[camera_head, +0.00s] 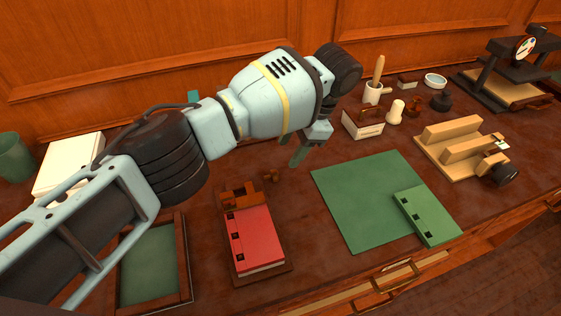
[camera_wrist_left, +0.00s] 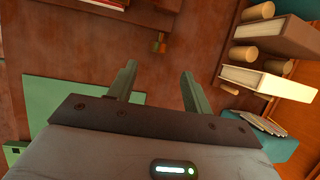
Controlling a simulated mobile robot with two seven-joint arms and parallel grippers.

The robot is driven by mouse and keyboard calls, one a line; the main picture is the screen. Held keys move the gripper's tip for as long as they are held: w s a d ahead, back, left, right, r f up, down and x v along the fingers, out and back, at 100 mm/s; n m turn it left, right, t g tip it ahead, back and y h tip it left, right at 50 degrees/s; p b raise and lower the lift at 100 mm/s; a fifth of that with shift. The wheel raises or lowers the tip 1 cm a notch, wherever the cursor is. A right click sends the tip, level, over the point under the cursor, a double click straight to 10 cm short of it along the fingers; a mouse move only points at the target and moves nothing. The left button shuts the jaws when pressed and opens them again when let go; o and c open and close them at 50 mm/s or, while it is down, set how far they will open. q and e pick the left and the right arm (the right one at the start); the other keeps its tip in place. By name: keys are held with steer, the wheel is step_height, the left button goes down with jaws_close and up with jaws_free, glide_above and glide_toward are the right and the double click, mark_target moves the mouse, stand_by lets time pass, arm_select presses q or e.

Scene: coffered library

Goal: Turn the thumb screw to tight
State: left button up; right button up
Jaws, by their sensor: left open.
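My left gripper (camera_head: 306,146) hangs above the desk, between the red book and the green mat. Its two fingers stand apart with nothing between them, as the left wrist view (camera_wrist_left: 158,72) shows. A small brown wing-shaped piece (camera_head: 270,176), possibly the thumb screw, sits by the back right corner of the wooden holder (camera_head: 284,272) with the red book (camera_head: 257,237). It shows beyond my fingertips in the left wrist view (camera_wrist_left: 158,42), apart from them. Its tightness cannot be read. My right gripper is out of view.
A green mat (camera_head: 350,190) with a green book (camera_head: 427,216) lies to the right. A wooden clamp (camera_head: 460,130) with a dark knob (camera_head: 503,174) and a dial press (camera_head: 500,75) stand farther right. A card box (camera_head: 362,126) stands behind the mat. A framed tray (camera_head: 185,255) lies left.

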mark_target(279, 181)
arm_select(q)
steer(key=x, duration=0.7)
steer(key=shift+s+p, duration=0.3)
steer(key=shift+s, duration=0.05)
steer(key=shift+a+f, duration=0.25)
steer(key=shift+f, duration=0.2)
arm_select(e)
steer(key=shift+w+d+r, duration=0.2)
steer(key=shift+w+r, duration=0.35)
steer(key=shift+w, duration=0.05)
